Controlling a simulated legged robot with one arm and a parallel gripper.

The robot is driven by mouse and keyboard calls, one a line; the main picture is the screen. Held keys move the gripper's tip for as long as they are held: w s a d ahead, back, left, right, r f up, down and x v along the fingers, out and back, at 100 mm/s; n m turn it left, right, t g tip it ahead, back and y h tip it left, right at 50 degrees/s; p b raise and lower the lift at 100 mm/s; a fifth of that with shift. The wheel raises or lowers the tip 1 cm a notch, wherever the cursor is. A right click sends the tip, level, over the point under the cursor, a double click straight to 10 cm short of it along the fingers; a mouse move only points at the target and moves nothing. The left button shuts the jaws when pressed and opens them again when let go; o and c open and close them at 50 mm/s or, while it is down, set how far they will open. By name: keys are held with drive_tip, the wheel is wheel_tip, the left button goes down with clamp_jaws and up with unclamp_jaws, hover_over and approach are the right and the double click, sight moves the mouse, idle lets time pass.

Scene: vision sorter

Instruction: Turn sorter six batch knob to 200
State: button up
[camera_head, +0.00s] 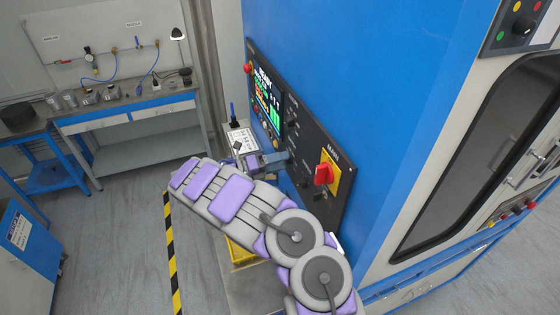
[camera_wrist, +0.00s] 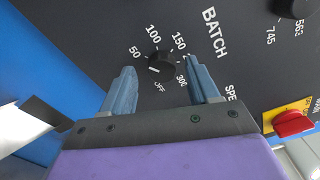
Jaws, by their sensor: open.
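The black batch knob (camera_wrist: 161,67) is on the dark panel (camera_wrist: 90,35) beneath the word BATCH in the wrist view. A white mark on it points to the lower left. The labels 50, 100, 150, 300 and OFF show around it. I cannot make out a 200 label; my right finger covers part of the dial's edge. My gripper (camera_wrist: 160,68) is open, with one grey-blue finger on each side of the knob and a visible gap to it. In the head view my gripper (camera_head: 274,160) is at the panel (camera_head: 328,208), hiding the knob.
A red switch on a yellow plate (camera_head: 329,172) sits right of my gripper; it also shows in the wrist view (camera_wrist: 292,123). Another black knob (camera_wrist: 292,6) is at the upper right. A lit screen (camera_head: 266,100) and a red button (camera_head: 248,69) are on the panel's left part.

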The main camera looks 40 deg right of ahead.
drive_tip(key=shift+s+d, duration=0.1)
drive_tip(key=shift+d, duration=0.2)
drive_tip(key=shift+c, duration=0.4)
drive_tip(key=c, duration=1)
drive_tip(key=shift+o, duration=0.2)
